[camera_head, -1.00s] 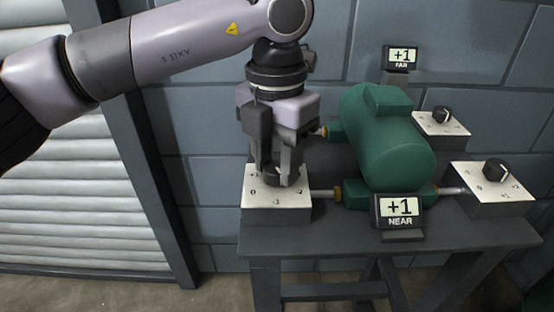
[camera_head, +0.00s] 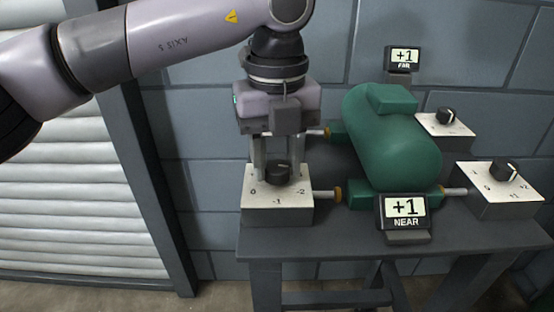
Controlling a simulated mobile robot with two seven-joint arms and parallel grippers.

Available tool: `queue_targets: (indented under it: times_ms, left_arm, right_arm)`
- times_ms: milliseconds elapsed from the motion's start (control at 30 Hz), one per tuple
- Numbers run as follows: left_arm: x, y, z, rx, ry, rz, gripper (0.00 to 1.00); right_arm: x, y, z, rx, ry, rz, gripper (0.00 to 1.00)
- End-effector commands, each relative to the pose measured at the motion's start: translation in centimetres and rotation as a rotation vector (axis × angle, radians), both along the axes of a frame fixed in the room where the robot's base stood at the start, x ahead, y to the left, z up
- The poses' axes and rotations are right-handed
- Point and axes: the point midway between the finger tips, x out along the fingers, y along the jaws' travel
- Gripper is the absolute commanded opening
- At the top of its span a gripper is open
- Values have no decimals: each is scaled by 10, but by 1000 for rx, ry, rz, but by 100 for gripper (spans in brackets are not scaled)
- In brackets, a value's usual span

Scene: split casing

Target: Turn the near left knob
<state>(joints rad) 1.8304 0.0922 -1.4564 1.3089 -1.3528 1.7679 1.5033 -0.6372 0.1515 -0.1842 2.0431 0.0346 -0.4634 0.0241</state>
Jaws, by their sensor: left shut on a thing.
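The near left knob (camera_head: 278,174) is black and sits on a white-topped box (camera_head: 277,211) marked 0, -1 and -2, at the table's left end. My left gripper (camera_head: 279,165) comes down over it from above, with one finger on each side, shut on the knob. The knob's front shows between the fingers; I cannot tell which mark it points at. The right gripper is not in view.
A green casing (camera_head: 391,135) stands mid-table, joined by rods to the knob boxes. A near right knob (camera_head: 503,170) and a far right knob (camera_head: 446,115) stand to the right. The dark table's (camera_head: 340,240) front strip is bare.

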Motion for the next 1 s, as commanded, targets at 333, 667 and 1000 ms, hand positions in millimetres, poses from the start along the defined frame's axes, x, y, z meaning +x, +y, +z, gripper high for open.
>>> queue_targets:
  times_ms: [333,667,1000]
  left_arm:
    - [0,0,0,-1,-4,330,9]
    - [0,0,0,-1,-3,590,9]
    - [0,0,1,-1,-2,733,9]
  right_arm:
    - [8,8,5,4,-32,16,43]
    - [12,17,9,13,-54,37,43]
    - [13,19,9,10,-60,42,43]
